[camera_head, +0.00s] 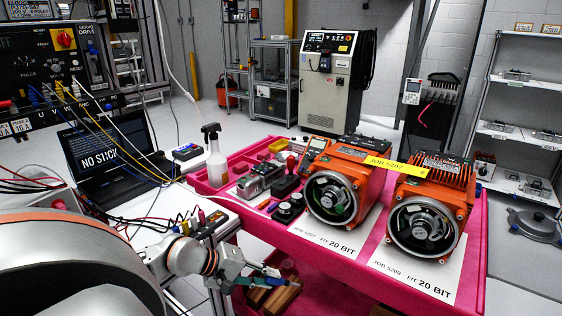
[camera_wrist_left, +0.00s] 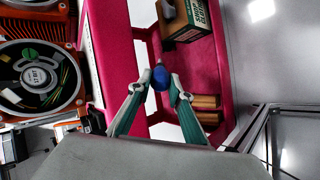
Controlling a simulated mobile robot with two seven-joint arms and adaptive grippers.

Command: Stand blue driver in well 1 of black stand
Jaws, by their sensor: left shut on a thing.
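My left gripper (camera_head: 268,275) is at the lower middle of the head view, beside the near left end of the pink cart. In the left wrist view its fingertips (camera_wrist_left: 161,86) are closed on the blue driver (camera_wrist_left: 160,76), seen nearly end-on as a rounded blue handle. A little blue of the driver (camera_head: 275,281) shows at the fingers in the head view; its shaft cannot be made out. A black block (camera_head: 286,186) on the cart top may be the black stand; its wells are not distinguishable. My right gripper is not in view.
Two orange servo motors (camera_head: 344,180) stand on job sheets (camera_head: 335,236) on the cart top (camera_head: 250,213). A spray bottle (camera_head: 214,157) stands at its left. Wooden blocks (camera_head: 283,296) and a carton (camera_wrist_left: 184,20) lie on the lower shelf. A laptop (camera_head: 105,150) stands at left.

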